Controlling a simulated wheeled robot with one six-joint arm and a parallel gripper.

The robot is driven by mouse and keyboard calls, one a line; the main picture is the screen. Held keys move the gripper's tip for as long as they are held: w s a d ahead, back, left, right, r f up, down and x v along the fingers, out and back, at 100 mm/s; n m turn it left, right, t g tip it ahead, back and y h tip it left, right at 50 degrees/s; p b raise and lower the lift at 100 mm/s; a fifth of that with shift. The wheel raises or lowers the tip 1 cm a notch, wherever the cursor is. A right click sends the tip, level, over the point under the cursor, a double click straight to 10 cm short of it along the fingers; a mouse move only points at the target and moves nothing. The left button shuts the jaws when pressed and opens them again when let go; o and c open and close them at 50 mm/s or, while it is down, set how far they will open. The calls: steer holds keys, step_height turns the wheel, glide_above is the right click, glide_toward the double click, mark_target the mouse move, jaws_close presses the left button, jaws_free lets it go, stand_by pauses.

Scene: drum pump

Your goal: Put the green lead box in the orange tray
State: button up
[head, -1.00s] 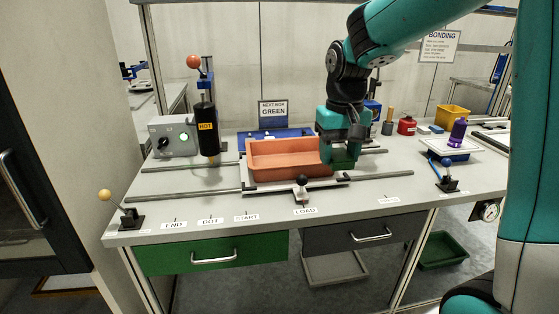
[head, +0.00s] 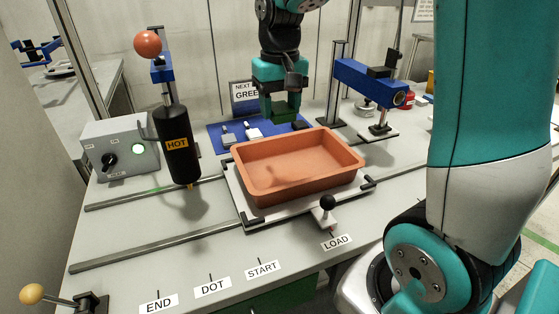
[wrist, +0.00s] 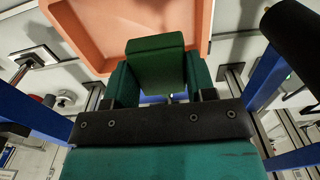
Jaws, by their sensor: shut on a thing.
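My gripper (head: 283,108) is shut on the green lead box (head: 287,106). The box is dark green and sits between the teal fingers. It also shows in the wrist view (wrist: 156,65). In the head view the box hangs in the air near the back edge of the orange tray (head: 252,182), apart from it. The tray is open and empty, with a soft shadow on its floor. In the wrist view the orange tray (wrist: 85,35) lies beyond the box, at the top.
The tray rests on a white carriage with a black-knobbed lever (head: 326,205) in front. A black HOT cylinder (head: 177,145) stands to the left. A blue clamp stand (head: 370,84) stands at right behind the tray. A blue mat (head: 225,139) with small parts lies behind it.

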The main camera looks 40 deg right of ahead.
glide_above(278, 180)
steer(key=s+a, duration=0.2)
step_height(278, 180, down, 16)
steer(key=shift+s+d+r, duration=0.1)
steer(key=shift+r, duration=0.05)
steer(key=shift+f, duration=2.15)
steer(key=shift+f+b, duration=0.2)
steer(key=shift+b, duration=0.1)
steer(key=o, duration=0.9)
steer(key=shift+r, duration=0.1)
